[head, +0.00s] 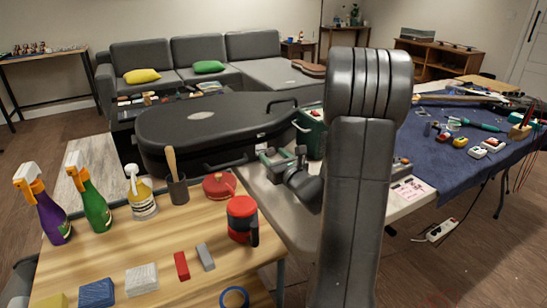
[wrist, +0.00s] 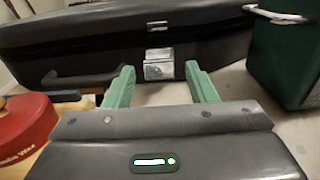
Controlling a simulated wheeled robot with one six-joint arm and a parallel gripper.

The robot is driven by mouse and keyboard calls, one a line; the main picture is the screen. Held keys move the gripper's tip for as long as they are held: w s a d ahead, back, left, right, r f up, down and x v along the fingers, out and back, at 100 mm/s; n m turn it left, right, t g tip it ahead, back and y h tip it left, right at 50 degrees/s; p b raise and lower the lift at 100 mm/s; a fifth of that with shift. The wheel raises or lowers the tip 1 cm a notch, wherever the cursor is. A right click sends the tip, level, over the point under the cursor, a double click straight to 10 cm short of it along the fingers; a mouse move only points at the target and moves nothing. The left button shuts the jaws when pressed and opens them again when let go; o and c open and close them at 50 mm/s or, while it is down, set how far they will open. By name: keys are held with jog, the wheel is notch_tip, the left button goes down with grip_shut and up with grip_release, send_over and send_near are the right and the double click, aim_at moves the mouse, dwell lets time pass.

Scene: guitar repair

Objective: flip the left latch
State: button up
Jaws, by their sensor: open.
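The black guitar case (head: 195,128) lies closed, with a black carry handle (head: 226,164) on its near side. In the wrist view, the case (wrist: 60,38) fills the upper part, and a silver latch (wrist: 158,66) sits on its side, right of the handle (wrist: 80,79). My gripper (head: 282,156) is beside the case in the head view. In the wrist view, my gripper's green fingers (wrist: 160,76) are open and empty, pointing at the latch, which shows between the fingertips. I cannot tell whether they touch the case. No other latch shows clearly.
A dark green box (wrist: 288,55) with a metal handle stands right of the gripper. A red round tin (wrist: 25,135) is at left. The wooden table (head: 150,235) holds spray bottles, a red mug (head: 241,218) and blocks. A blue-covered table (head: 435,150) is at right.

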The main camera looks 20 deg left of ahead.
jog(key=shift+w+a, duration=0.1)
jog(key=shift+a, duration=0.1)
grip_shut()
jog(key=shift+r, duration=0.1)
jog(key=shift+p, duration=0.3)
